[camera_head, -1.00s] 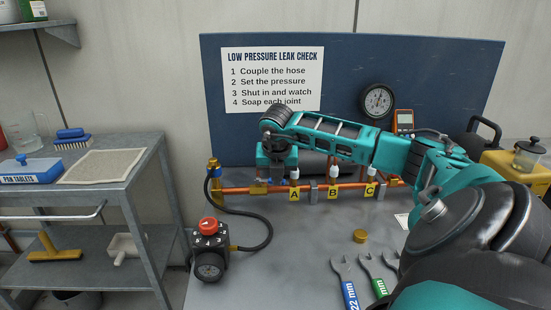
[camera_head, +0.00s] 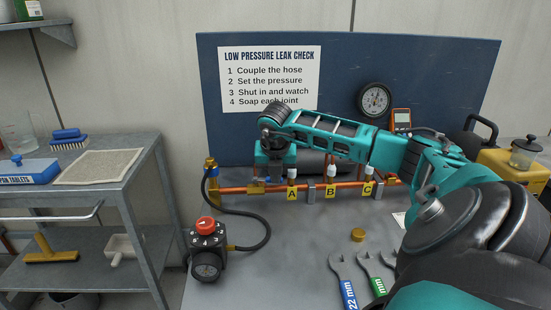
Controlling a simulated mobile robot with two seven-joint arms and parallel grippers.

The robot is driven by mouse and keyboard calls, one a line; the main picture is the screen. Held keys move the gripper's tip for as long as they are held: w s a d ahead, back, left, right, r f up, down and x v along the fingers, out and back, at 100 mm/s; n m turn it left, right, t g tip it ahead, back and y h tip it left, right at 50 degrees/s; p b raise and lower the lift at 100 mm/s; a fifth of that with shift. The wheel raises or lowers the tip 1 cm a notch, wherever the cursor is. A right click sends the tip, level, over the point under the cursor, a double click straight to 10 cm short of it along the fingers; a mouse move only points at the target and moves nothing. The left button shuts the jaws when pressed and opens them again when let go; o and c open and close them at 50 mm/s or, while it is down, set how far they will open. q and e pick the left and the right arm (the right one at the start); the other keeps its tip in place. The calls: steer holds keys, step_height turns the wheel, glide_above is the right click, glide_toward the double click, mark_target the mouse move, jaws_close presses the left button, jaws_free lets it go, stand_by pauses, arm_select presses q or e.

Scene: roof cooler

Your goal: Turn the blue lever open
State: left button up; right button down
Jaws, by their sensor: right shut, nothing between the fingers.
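A copper pipe (camera_head: 300,187) runs along the back of the bench, with yellow tags A, B and C below it. A brass valve body (camera_head: 256,188) sits on the pipe left of tag A. My right gripper (camera_head: 266,181) points down just above this valve, with its fingers shut and empty. The blue lever cannot be made out clearly; the gripper covers the top of the valve. Whether the fingers touch the lever cannot be told. A brass fitting with a blue band (camera_head: 211,171) stands at the pipe's left end. My left gripper is out of view.
A black hose (camera_head: 268,228) joins the fitting to a pump box with a red knob (camera_head: 206,226). A brass cap (camera_head: 357,235) and several wrenches (camera_head: 341,272) lie on the bench. A blue board (camera_head: 430,75) stands behind. My right arm covers the right side.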

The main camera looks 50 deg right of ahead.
steer(key=shift+a+f, duration=0.1)
steer(key=shift+a, duration=0.05)
stand_by(0.4)
steer(key=shift+w+a, duration=0.35)
steer(key=shift+a, duration=0.25)
